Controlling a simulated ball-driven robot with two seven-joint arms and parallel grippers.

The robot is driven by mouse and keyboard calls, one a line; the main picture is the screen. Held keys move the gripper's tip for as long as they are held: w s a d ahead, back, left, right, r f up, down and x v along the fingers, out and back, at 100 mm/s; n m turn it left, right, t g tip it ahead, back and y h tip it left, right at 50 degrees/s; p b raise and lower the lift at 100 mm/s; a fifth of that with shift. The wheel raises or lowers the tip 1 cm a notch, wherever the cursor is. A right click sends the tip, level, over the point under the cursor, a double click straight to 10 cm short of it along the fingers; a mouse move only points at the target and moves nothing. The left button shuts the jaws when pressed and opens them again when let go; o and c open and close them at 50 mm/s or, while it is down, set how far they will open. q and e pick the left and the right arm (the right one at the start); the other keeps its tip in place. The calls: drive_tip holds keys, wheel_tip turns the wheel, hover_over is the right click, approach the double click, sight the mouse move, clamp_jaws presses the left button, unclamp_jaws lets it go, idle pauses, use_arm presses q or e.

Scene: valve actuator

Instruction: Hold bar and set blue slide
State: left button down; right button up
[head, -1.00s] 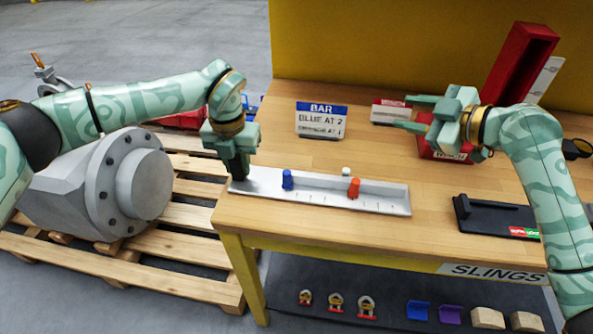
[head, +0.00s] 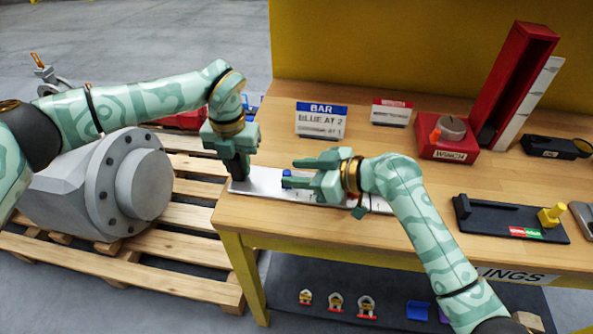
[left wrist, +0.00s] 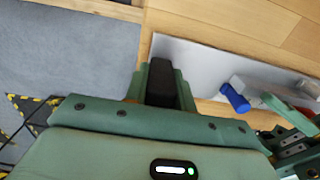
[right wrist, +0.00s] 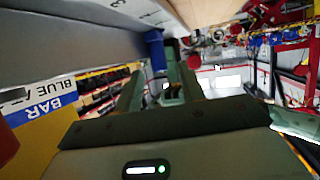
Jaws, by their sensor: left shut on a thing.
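The grey bar (head: 262,184) lies along the table's front edge. My left gripper (head: 237,172) is shut on the dark block at its left end; the left wrist view shows this block (left wrist: 161,82) between the fingers. The blue slide (head: 287,178) stands on the bar, partly hidden by my right gripper (head: 303,172). The blue slide also shows in the left wrist view (left wrist: 235,98), close to the right gripper's fingers. In the right wrist view, the blue slide (right wrist: 155,48) appears just beyond the open fingertips, apparently not held. The orange slide is mostly hidden by my right gripper.
A red winch box (head: 447,150), tall red holder (head: 515,85) and black tray (head: 510,222) are right.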

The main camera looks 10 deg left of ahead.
use_arm(q)
drive_tip(key=shift+s+f, duration=0.1)
drive_tip(key=shift+f, duration=0.1)
use_arm(e)
drive_tip(key=shift+w+a+f, duration=0.1)
drive_tip(key=shift+a+f, duration=0.1)
drive_tip(key=shift+a, duration=0.15)
clamp_jaws()
drive_tip(key=d, duration=0.5)
drive_tip(key=shift+d, duration=0.35)
unclamp_jaws()
drive_tip(key=v, duration=1.2)
drive_tip(key=shift+r, duration=0.15)
